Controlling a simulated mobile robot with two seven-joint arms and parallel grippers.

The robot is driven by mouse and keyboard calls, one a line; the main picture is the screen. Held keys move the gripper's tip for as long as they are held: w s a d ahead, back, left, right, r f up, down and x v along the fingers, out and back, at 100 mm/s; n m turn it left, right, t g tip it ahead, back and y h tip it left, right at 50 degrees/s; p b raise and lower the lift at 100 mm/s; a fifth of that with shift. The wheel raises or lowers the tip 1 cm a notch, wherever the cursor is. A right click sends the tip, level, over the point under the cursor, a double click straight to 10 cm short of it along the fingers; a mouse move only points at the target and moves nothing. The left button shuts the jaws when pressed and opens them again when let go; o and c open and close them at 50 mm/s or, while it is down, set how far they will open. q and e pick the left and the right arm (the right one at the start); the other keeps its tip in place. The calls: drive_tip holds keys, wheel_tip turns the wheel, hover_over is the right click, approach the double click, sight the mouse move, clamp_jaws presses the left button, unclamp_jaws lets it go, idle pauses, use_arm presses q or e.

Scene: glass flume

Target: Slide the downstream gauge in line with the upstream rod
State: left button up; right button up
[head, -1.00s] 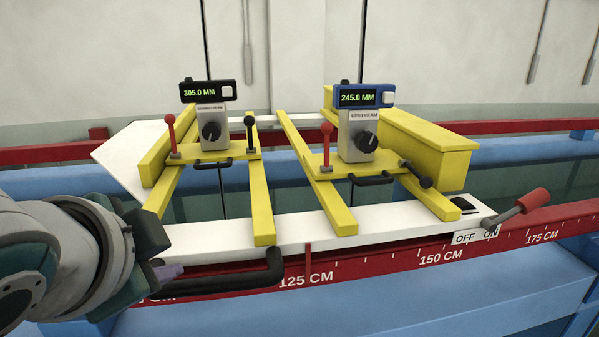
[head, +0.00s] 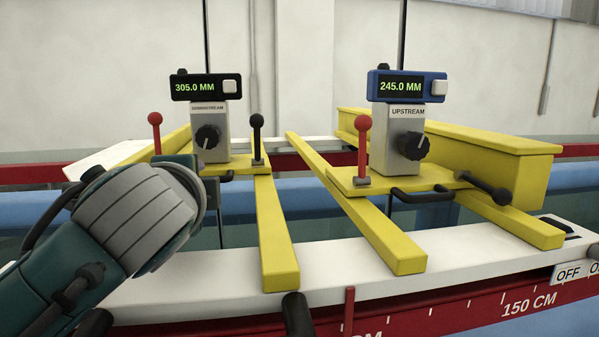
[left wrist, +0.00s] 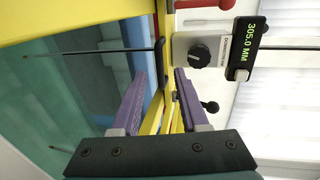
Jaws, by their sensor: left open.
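The downstream gauge (head: 208,135) reads 305.0 MM and rides on a yellow carriage (head: 235,164) with a red-knobbed lever (head: 155,130) and a black-knobbed lever (head: 257,135). The gauge also shows sideways in the left wrist view (left wrist: 197,50). The upstream gauge (head: 405,135) stands to the right on its own carriage (head: 400,180), reading 245.0 MM. My left gripper (left wrist: 163,84) is open and empty, its purple fingers before the downstream carriage's front edge and black handle (left wrist: 160,52). Contact cannot be told. In the head view my wrist hides its fingers. My right gripper is not in view.
Yellow rails (head: 278,235) run front to back under the carriages. A yellow box beam (head: 470,150) lies right of the upstream gauge. A white frame plate (head: 350,268) crosses in front, above a red scale rail (head: 450,315). A thin dark rod (left wrist: 105,50) shows in the wrist view.

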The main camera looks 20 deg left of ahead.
use_arm(q)
drive_tip(key=shift+p+x, duration=0.45)
drive_tip(key=shift+x, duration=2.45)
clamp_jaws()
